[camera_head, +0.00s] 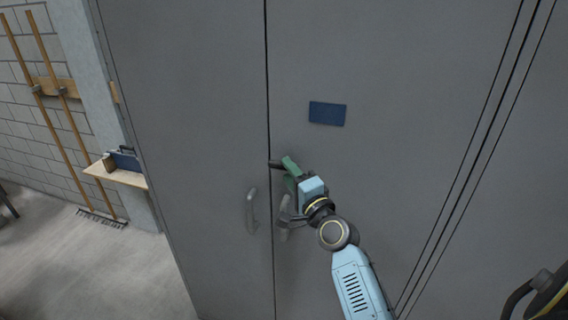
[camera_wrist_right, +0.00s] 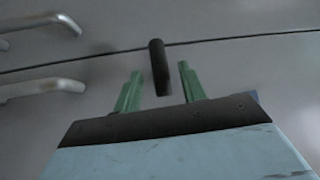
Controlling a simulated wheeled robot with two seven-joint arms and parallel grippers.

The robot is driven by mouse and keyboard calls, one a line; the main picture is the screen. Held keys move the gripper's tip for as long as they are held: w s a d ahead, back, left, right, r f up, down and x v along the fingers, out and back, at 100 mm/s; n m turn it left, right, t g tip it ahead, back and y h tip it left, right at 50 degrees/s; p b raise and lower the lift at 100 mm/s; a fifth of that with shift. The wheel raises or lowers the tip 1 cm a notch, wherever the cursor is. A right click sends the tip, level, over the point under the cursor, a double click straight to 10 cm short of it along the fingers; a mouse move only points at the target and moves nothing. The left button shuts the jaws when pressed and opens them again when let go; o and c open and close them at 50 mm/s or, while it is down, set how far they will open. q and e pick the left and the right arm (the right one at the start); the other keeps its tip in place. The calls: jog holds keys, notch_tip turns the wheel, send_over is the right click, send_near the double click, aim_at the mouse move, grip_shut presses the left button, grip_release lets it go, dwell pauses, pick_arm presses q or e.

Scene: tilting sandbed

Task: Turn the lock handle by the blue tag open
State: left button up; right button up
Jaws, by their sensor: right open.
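The blue tag (camera_head: 327,113) is a flat rectangle on the right grey door. The dark lock handle (camera_head: 275,164) is by the door seam, below and left of the tag. My right gripper (camera_head: 288,163) has green fingers and is at the handle; its fingers partly cover it in the head view. In the right wrist view, the black handle (camera_wrist_right: 158,62) lies crosswise to the seam, with its near end between the two open fingers (camera_wrist_right: 160,77). A gap shows on both sides, so the fingers look apart from it. My left gripper is not in view.
Two grey pull handles flank the seam below the lock: one on the left door (camera_head: 251,210), one on the right door (camera_head: 283,222) partly behind my right wrist. A small wooden shelf (camera_head: 118,176) and long-handled tools (camera_head: 62,90) are at the left.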

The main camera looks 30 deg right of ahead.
jog(key=shift+w+d+r, duration=0.1)
jog(key=shift+w+r, duration=0.05)
jog(key=shift+w, duration=0.7)
jog(key=shift+w+r, duration=0.1)
jog(key=shift+w, duration=0.7)
jog(key=shift+f, duration=0.1)
grip_shut()
